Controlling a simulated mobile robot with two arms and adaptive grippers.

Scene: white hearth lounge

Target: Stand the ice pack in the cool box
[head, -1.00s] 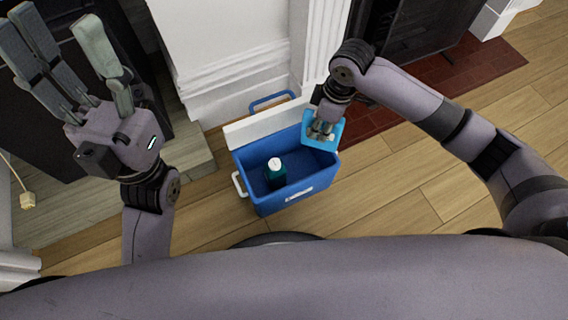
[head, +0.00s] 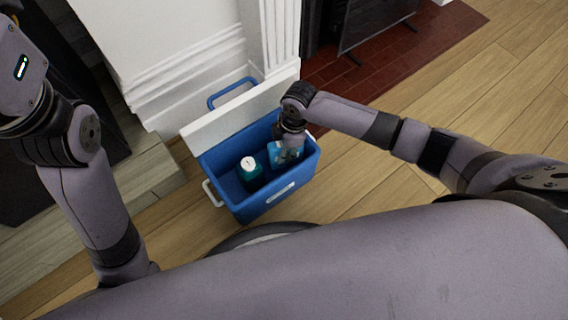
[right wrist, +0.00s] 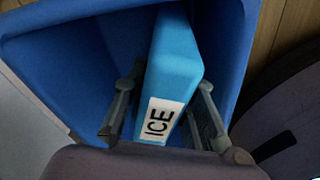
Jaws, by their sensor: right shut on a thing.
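The blue cool box (head: 252,207) stands open on the floor, its white lid (head: 222,118) folded back. My right gripper (head: 289,151) is down inside the right part of the box, shut on the light-blue ice pack (head: 279,161). In the right wrist view the ice pack (right wrist: 172,60), with its "ICE" label, is on edge between the two fingers (right wrist: 166,95), within the blue walls (right wrist: 60,60). Whether its lower edge touches the box floor is hidden. My left gripper (head: 18,70) is cut off at the upper left; its fingers are out of frame.
A teal bottle with a white cap (head: 249,174) stands in the box, left of the ice pack. The white fireplace surround (head: 180,60) is close behind the lid. Brick-red hearth tiles (head: 400,62) lie behind to the right. Wooden floor (head: 400,210) is clear at the right.

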